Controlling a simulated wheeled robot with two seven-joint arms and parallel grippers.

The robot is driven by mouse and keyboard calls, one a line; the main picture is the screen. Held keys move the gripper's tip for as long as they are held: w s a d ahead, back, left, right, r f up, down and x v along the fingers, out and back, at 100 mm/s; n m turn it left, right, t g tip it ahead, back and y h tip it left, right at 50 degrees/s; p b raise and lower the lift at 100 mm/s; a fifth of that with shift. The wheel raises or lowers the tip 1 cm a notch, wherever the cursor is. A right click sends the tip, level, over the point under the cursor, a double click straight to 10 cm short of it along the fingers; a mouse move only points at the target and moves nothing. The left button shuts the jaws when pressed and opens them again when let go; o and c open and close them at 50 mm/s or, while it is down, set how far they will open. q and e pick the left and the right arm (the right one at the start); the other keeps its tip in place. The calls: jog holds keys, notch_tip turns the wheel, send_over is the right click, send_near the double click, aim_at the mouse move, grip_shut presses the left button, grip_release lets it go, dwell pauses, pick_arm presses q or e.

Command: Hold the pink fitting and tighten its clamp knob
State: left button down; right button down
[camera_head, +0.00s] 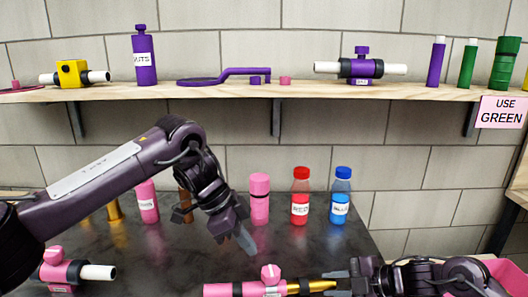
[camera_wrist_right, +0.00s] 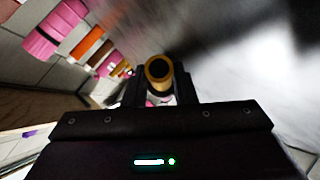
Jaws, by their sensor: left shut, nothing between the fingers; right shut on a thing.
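A pink fitting (camera_head: 245,290) lies at the front edge of the head view, with a round pink clamp knob (camera_head: 270,274) on top. A gold tube (camera_head: 312,285) lines up with its right end; I cannot tell how far it goes in. My right gripper (camera_head: 340,283) is shut on the gold tube's right part. The tube's round gold end (camera_wrist_right: 158,69) shows between the fingers in the right wrist view. My left gripper (camera_head: 246,241) is shut and empty, pointing down above and slightly left of the knob, apart from it.
Another pink fitting (camera_head: 65,271) with a white tube stands at the front left. A pink bottle (camera_head: 259,199), red bottle (camera_head: 300,196) and blue bottle (camera_head: 341,195) stand behind on the dark table (camera_head: 185,255). A wooden shelf (camera_head: 220,88) runs above.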

dwell(0.4)
jog(key=c, duration=1.2)
grip_release()
jog(key=shift+o, duration=0.5)
jog(key=shift+s+f, duration=0.1)
jog(key=shift+f, duration=0.05)
